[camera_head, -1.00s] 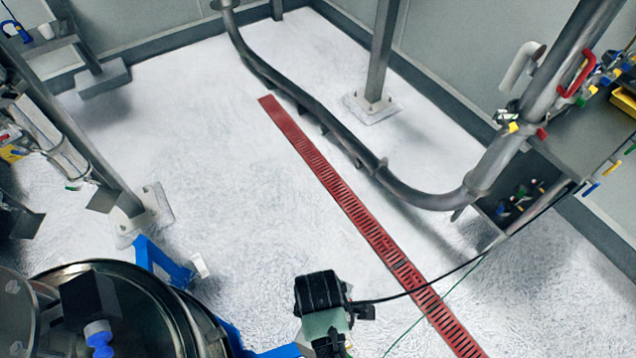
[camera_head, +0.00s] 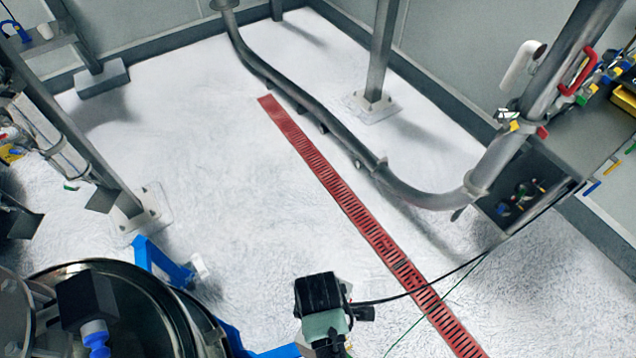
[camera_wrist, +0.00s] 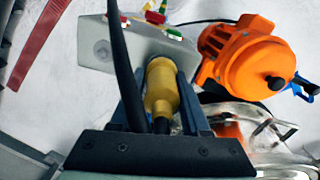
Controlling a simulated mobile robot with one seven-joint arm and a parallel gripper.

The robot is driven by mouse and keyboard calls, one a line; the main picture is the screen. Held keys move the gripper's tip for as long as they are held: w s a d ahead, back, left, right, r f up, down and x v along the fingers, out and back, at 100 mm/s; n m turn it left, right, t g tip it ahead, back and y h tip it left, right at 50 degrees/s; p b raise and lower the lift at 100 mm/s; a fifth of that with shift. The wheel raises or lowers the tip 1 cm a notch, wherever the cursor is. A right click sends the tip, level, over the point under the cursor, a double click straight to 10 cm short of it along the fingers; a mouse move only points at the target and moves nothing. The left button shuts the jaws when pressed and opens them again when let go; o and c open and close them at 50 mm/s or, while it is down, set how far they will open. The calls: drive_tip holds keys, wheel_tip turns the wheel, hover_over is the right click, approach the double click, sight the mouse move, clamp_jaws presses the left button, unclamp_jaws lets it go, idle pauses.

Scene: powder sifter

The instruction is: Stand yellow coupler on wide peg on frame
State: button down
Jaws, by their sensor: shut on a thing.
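In the wrist view, my gripper (camera_wrist: 165,95) is shut on the yellow coupler (camera_wrist: 161,85), which lies lengthwise between the two dark fingers. A black cable crosses in front of the left finger. Beyond the coupler is a grey metal plate (camera_wrist: 98,50) with a bolt head, seemingly part of the frame. Small red, green, yellow and white parts (camera_wrist: 155,15) sit by its far edge. I cannot make out the wide peg in either view. My gripper and the held coupler cannot be made out in the head view.
An orange motor (camera_wrist: 245,58) is close at the right in the wrist view, with shiny metal parts below it. In the head view, a round steel vessel (camera_head: 110,270) stands at lower left. A red floor grate (camera_head: 345,205) crosses open white floor.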

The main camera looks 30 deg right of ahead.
drive_tip(key=shift+f, duration=0.2)
drive_tip(key=shift+c, duration=1.5)
unclamp_jaws()
wheel_tip(320, 180, up, 12)
drive_tip(key=shift+f+b, duration=0.1)
drive_tip(key=shift+b, duration=0.35)
drive_tip(key=shift+r+p, duration=0.6)
drive_tip(key=shift+p, duration=0.15)
